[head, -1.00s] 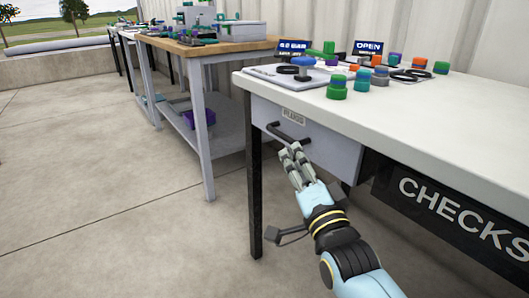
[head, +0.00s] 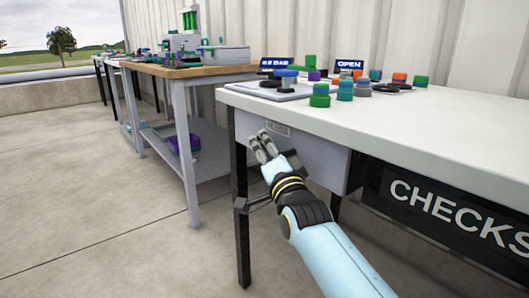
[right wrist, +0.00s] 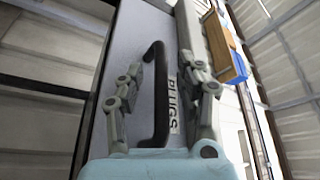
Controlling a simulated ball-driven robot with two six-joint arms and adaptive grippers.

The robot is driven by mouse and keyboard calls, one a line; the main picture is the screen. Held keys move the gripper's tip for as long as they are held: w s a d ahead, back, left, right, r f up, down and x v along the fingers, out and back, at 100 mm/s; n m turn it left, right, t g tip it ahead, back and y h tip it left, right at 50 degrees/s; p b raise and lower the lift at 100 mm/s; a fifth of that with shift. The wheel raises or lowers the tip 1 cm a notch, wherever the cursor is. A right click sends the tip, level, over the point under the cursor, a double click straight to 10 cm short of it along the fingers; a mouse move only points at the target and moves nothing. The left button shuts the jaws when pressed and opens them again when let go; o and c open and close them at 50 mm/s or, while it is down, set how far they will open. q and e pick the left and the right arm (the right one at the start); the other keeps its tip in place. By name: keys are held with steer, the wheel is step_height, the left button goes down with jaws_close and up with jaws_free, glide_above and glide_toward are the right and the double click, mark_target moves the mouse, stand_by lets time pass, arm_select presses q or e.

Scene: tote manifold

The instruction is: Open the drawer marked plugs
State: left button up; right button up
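The grey drawer (head: 318,157) marked plugs hangs under the left end of the white table and looks shut. Its label (head: 278,129) is near the top of the front; it also shows in the right wrist view (right wrist: 172,105). My right gripper (head: 263,146) is at the drawer front, covering most of the handle in the head view. In the right wrist view, the black bar handle (right wrist: 158,98) lies between the two spread fingers of my right gripper (right wrist: 172,72). The left finger is close to the bar; contact is unclear. My left gripper is not in view.
The white table (head: 420,120) carries green, blue and orange caps (head: 320,95) near its left end. A black table leg (head: 241,220) stands close beside my right arm. A wooden-topped bench (head: 190,70) stands behind. The floor to the left is clear.

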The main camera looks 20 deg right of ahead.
steer(key=shift+w, duration=0.1)
steer(key=shift+c, duration=0.4)
jaws_close()
